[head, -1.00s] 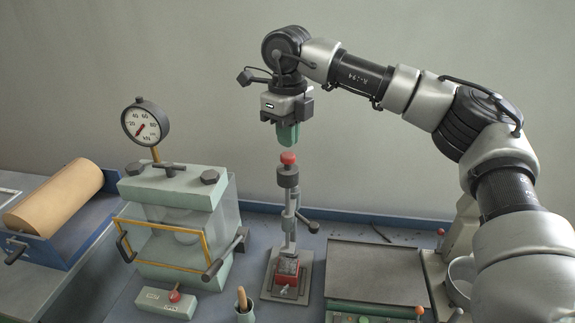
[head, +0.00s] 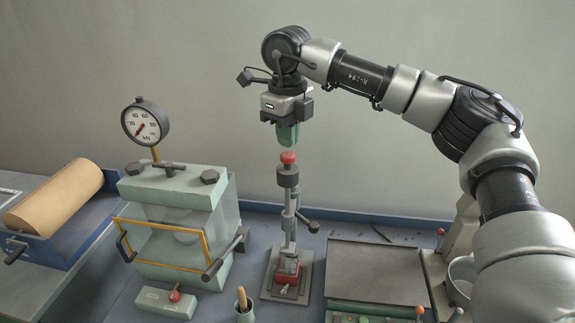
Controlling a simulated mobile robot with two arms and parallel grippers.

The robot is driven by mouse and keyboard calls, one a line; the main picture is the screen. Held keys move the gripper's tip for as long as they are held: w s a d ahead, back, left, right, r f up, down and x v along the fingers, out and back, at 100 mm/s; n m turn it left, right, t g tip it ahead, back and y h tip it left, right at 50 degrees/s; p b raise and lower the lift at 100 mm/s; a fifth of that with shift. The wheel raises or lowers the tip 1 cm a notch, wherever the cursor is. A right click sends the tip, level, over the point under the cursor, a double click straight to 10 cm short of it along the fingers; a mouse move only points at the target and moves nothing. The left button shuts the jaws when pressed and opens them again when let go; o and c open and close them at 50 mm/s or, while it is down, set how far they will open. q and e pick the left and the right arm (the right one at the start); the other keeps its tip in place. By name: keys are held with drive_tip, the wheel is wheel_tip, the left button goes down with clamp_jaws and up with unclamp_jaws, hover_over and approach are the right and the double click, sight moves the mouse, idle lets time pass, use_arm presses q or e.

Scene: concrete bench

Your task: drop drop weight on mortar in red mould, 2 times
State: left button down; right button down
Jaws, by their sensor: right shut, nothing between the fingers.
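The drop weight (head: 288,178) is a dark cylinder with a red knob (head: 288,157) on top, at the top of an upright metal rod stand. The red mould (head: 287,268) sits on the stand's base plate (head: 270,288) below. The mortar inside it is too small to make out. My right gripper (head: 287,143) points down just above the red knob. Its green fingers are shut and empty, and a small gap seems to separate them from the knob. My left gripper is not in view.
A press with a dial gauge (head: 141,124) and yellow frame stands left of the stand. A dark flat-topped table unit (head: 375,273) stands to the right.

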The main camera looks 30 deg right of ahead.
drive_tip(key=shift+f, duration=0.15)
drive_tip(key=shift+f+b, duration=0.85)
drive_tip(key=shift+f, duration=0.3)
drive_tip(key=shift+r, duration=0.1)
wheel_tip(320, 180, up, 4)
drive_tip(key=p, duration=0.3)
